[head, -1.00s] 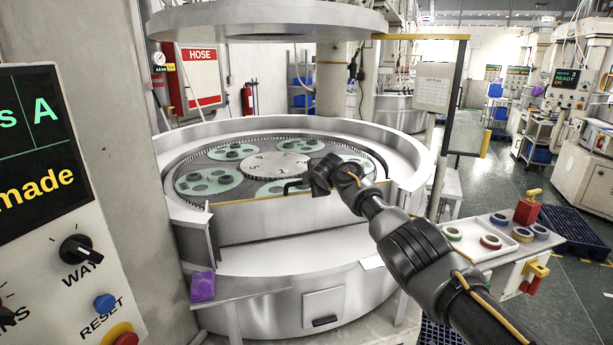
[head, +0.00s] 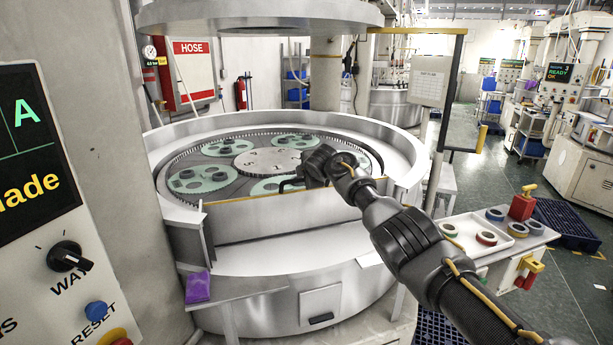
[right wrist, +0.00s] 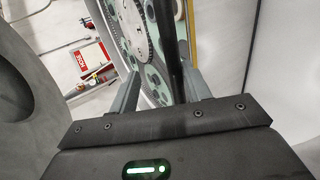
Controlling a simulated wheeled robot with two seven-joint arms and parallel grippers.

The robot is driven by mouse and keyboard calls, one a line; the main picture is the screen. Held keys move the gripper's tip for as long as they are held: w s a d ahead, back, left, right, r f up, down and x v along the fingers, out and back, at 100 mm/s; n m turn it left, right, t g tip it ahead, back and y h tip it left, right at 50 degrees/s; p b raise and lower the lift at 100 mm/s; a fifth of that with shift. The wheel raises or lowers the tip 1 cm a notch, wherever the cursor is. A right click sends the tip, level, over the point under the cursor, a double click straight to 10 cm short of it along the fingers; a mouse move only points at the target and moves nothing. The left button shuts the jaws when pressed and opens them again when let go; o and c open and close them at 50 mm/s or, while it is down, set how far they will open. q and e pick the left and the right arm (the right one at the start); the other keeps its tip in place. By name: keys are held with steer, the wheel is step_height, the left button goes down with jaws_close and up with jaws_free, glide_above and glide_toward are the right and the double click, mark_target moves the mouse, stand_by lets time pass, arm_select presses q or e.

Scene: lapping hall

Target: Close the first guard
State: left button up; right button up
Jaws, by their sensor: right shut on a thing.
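The guard (head: 265,215) is a curved metal panel with a yellow top edge, across the front of the round lapping machine (head: 310,262). Its top edge stands just in front of the plate, below the raised upper disc. A black handle (head: 286,184) sits near the top edge; in the right wrist view a dark bar (right wrist: 167,40) runs between the fingers. My right gripper (head: 296,181) is shut on this handle, reaching in from the right; its fingers also show in the right wrist view (right wrist: 160,88). The finger contact is partly hidden in the head view. My left gripper is out of view.
A control panel (head: 45,215) with knobs stands close at left. A purple object (head: 198,287) lies on a small shelf at the machine's front left. A side table (head: 478,262) with a tray of rings stands at right. A post with a yellow top bar (head: 418,31) rises behind my arm.

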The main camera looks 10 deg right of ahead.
steer(key=shift+w+r, duration=0.1)
steer(key=shift+r, duration=0.4)
steer(key=shift+s+b, duration=0.2)
steer(key=shift+b, duration=0.35)
steer(key=b+v, duration=0.4)
steer(key=v, duration=0.6)
steer(key=shift+s+f, duration=0.25)
steer(key=shift+s, duration=0.05)
